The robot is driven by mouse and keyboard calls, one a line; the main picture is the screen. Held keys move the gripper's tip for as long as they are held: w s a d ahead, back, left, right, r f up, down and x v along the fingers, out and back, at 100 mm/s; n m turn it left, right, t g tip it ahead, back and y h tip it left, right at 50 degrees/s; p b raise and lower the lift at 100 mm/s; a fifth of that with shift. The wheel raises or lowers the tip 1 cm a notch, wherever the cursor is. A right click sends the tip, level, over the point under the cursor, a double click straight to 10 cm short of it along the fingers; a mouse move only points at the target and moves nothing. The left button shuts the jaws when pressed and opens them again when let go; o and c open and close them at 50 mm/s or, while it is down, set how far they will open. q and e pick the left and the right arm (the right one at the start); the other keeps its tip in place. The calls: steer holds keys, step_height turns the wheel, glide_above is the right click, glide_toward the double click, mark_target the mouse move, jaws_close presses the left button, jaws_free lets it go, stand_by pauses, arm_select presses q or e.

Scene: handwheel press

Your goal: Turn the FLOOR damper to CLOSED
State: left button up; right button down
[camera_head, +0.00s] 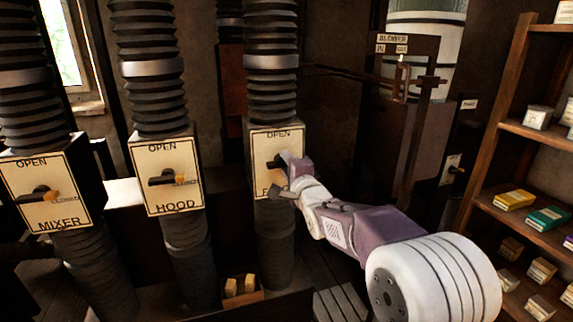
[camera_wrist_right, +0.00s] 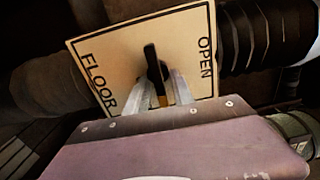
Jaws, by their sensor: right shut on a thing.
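The FLOOR damper is the third box from the left in the head view, with a cream panel (camera_head: 262,140) marked OPEN at the top. My right gripper (camera_head: 283,175) is at its lever and covers most of the lower label. In the right wrist view, the panel (camera_wrist_right: 120,65) shows FLOOR and OPEN at opposite ends. The black lever (camera_wrist_right: 152,62) with an orange end sits between the two fingers of my right gripper (camera_wrist_right: 157,92), which is shut on it. The lever lies crosswise to the OPEN-FLOOR line. The CLOSED mark is hidden. My left gripper is not in view.
The HOOD damper (camera_head: 160,160) and MIXER damper (camera_head: 30,175) stand to the left, their levers level. A small wooden box (camera_head: 245,297) with blocks is on the floor below. A shelf (camera_head: 510,125) with boxes stands at the right, near my right arm.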

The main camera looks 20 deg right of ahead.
steer(key=c, duration=1.5)
jaws_free()
steer(key=s+b, duration=0.1)
steer(key=s, duration=0.8)
steer(key=shift+d, duration=0.2)
